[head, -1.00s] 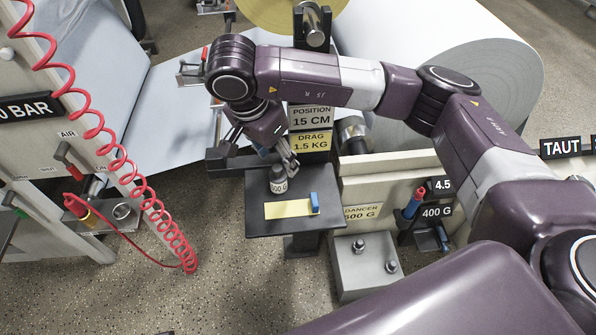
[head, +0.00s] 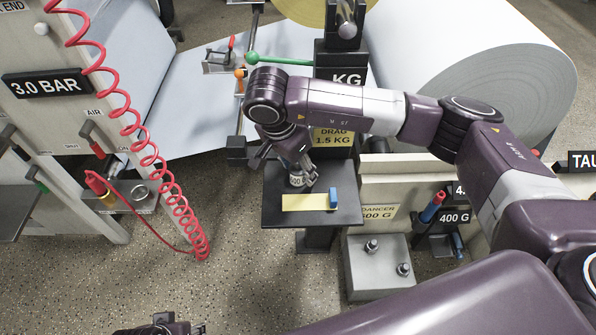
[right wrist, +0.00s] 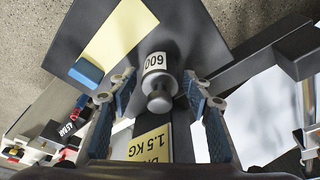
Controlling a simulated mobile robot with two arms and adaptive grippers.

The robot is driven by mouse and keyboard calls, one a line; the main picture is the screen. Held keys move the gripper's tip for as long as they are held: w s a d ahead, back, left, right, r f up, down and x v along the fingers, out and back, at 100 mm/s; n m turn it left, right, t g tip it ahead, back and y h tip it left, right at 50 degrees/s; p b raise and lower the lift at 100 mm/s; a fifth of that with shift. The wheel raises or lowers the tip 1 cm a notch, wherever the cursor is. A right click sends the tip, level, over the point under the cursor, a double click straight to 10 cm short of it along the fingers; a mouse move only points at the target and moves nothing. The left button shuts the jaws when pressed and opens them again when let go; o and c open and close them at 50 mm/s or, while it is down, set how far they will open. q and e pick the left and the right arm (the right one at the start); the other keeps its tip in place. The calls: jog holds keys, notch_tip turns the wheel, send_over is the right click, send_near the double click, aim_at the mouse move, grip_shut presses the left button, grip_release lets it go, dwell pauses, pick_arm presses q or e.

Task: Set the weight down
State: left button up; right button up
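The weight (head: 297,181) is a small grey metal cylinder with a white label that seems to read 600 G. It stands upright on the dark platform (head: 345,212), behind a yellow strip. My right gripper (head: 302,170) points down over the weight and partly hides it. In the right wrist view, the weight (right wrist: 157,86) is between the blue-padded fingers of the right gripper (right wrist: 158,90). The fingers are spread, with a gap on each side. My left gripper (head: 165,327) shows only partly at the bottom edge; its fingers cannot be made out.
A yellow strip (head: 303,203) with a blue block (head: 333,198) lies on the platform. A post with KG and DRAG 1.5 KG signs (head: 335,137) rises behind. A grey block with two pegs (head: 380,265) stands to the right. A red coiled hose (head: 150,160) hangs left.

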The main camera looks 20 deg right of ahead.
grip_shut()
jog(key=shift+r, duration=0.2)
